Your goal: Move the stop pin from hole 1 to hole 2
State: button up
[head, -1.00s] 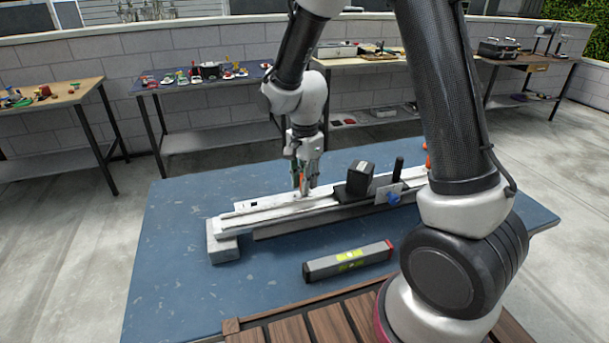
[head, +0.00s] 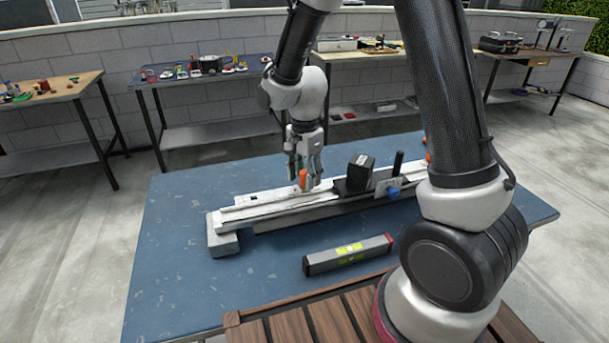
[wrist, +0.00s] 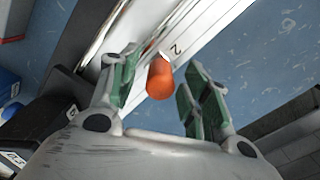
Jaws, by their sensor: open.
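The stop pin with an orange head (head: 303,180) stands at the white track (head: 262,204) on the blue table. In the wrist view the orange head (wrist: 161,79) lies between my green-padded fingers, with a gap on each side. A printed "2" shows on the track (wrist: 196,22) just beyond the pin. My gripper (head: 304,178) is open and points down over the track, fingers around the pin's head and not visibly touching it. The pin's lower end is hidden, so I cannot see how deep it sits in a hole.
A grey bar with a yellow label (head: 348,254) lies in front. The table's left side is clear.

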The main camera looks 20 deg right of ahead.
notch_tip(320, 180, up, 12)
dwell(0.4)
jog(key=shift+f, duration=0.1)
jog(key=s+d+r+n+t, duration=0.1)
jog(key=s+d+r+n, duration=0.2)
jog(key=s, duration=0.4)
jog(key=s+d+r+n+t, duration=0.2)
jog(key=s+d+r+n, duration=0.2)
jog(key=s+d, duration=0.3)
jog(key=s+d+r+n+t, duration=0.1)
jog(key=s+d+r+n, duration=0.2)
jog(key=s+d+n, duration=0.2)
jog(key=s, duration=0.3)
jog(key=shift+r+n, duration=0.25)
jog(key=shift+n, duration=0.05)
